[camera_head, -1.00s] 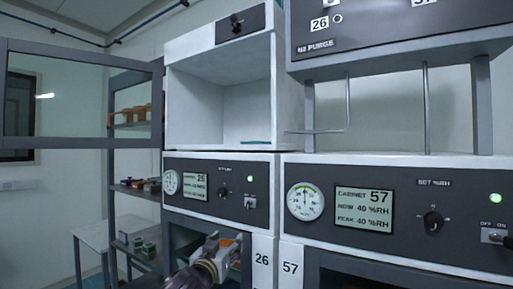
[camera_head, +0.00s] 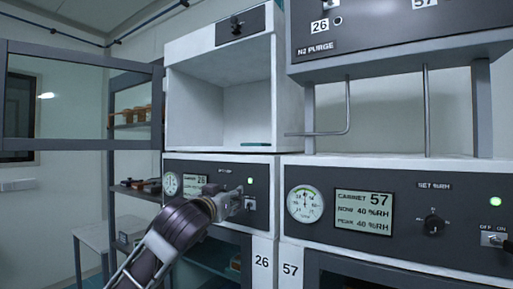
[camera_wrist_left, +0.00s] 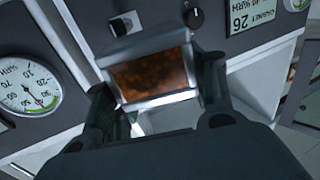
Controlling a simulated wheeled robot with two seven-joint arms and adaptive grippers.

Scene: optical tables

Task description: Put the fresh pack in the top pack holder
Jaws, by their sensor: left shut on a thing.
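My left gripper (camera_head: 236,203) is in front of the cabinet 26 control panel, below the open upper compartment. In the left wrist view my left gripper (camera_wrist_left: 160,100) is shut on a pack (camera_wrist_left: 150,76), with one finger on each side. The pack has a mottled orange-brown window in a light grey frame. In the head view the pack cannot be made out clearly at the gripper. A thin teal piece (camera_head: 256,145) lies at the right of the upper compartment's floor; I cannot tell whether it is the top pack holder. My right gripper is not in view.
The upper compartment (camera_head: 205,115) is open, its glass door (camera_head: 82,62) swung out to the left. Cabinet 57's panel (camera_head: 400,215) and a bent metal rod (camera_head: 347,105) are on the right. A rack (camera_head: 120,160) with several small items stands behind left.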

